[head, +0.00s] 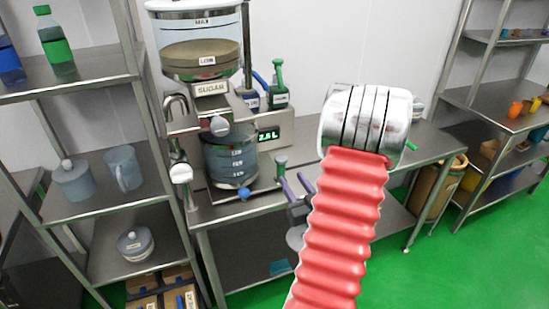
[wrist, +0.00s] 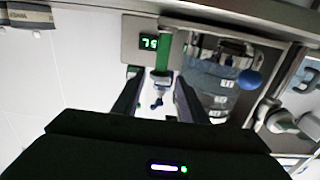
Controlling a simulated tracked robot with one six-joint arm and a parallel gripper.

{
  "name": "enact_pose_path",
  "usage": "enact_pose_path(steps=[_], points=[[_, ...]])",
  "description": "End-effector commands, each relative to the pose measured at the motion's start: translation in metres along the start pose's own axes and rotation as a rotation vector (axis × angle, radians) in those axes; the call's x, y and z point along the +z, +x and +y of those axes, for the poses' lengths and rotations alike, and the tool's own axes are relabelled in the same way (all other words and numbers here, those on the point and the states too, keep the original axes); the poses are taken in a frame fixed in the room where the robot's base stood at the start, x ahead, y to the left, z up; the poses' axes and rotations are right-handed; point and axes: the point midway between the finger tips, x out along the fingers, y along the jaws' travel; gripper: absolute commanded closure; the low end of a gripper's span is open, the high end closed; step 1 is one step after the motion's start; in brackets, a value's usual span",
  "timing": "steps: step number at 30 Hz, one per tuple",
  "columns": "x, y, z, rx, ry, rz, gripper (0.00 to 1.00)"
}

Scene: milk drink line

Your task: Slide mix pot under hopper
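The hopper (head: 200,50) is a clear bowl holding brown powder, with a label and outlet below it, at the upper left of the head view. The mix pot (head: 230,163) is a dark translucent vessel with level marks, upright on the bench below the hopper. I cannot tell whether it is centred under the outlet. In the wrist view, turned over, the pot (wrist: 215,88) lies right of my gripper (wrist: 157,76). The gripper's two dark fingers are apart and do not touch the pot.
A green readout (head: 268,135) stands behind the pot. A blue knob (head: 244,193) is at the pot's lower front. Shelves (head: 75,85) with bottles and jugs stand left.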

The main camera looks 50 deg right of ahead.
Motion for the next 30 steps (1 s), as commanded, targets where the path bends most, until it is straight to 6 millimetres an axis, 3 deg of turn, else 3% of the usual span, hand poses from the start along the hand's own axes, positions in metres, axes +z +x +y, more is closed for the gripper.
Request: enact_pose_path(steps=[11, 30], points=[[0.000, 0.016, -0.003, -0.007, -0.001, 0.000, 0.61], [0.000, 0.112, -0.006, -0.011, -0.001, -0.001, 0.61]])
